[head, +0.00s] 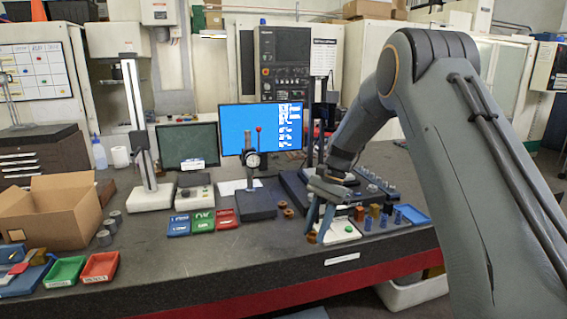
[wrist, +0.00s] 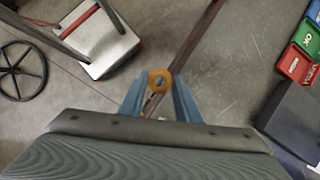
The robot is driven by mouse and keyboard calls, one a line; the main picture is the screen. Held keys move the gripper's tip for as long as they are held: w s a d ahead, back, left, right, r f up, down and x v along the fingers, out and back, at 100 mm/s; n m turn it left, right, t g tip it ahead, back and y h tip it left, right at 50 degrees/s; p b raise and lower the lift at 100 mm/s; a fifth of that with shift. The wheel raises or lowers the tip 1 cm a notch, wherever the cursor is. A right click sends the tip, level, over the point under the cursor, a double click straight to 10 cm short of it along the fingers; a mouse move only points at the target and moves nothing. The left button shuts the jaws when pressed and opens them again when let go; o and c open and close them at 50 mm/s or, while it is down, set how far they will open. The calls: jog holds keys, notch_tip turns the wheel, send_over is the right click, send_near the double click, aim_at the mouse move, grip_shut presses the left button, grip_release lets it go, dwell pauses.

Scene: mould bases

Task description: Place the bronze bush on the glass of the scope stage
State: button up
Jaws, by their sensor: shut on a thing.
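The bronze bush (wrist: 161,80) is a small orange-brown ring held between the two blue fingertips of my gripper (wrist: 159,86) in the wrist view. In the head view the bush (head: 312,238) shows at the tips of my gripper (head: 316,229), above the front part of the bench and clear of its top as far as I can tell. A dark instrument with a column, perhaps the scope, stands behind my gripper, with its base (head: 293,187) partly hidden by my arm. Its stage glass cannot be made out.
Other brown rings (head: 288,213) lie left of my gripper. Blue, green and red trays (head: 202,221) and a dial gauge stand (head: 255,206) are further left. Several small pins and a blue tray (head: 413,214) are to the right.

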jog(key=s+d+f+n+g+h, duration=0.2)
jog(key=s+d+f+n+h, duration=0.2)
jog(key=s+d+f+n, duration=0.65)
jog(key=w+f+b, duration=0.4)
jog(key=f+b, duration=0.6)
jog(key=f, duration=0.1)
jog(key=s+f, duration=0.5)
jog(key=f, duration=0.1)
jog(key=shift+s+a+f+m, duration=0.15)
jog(key=shift+s+a+m, duration=0.05)
jog(key=shift+m, duration=0.25)
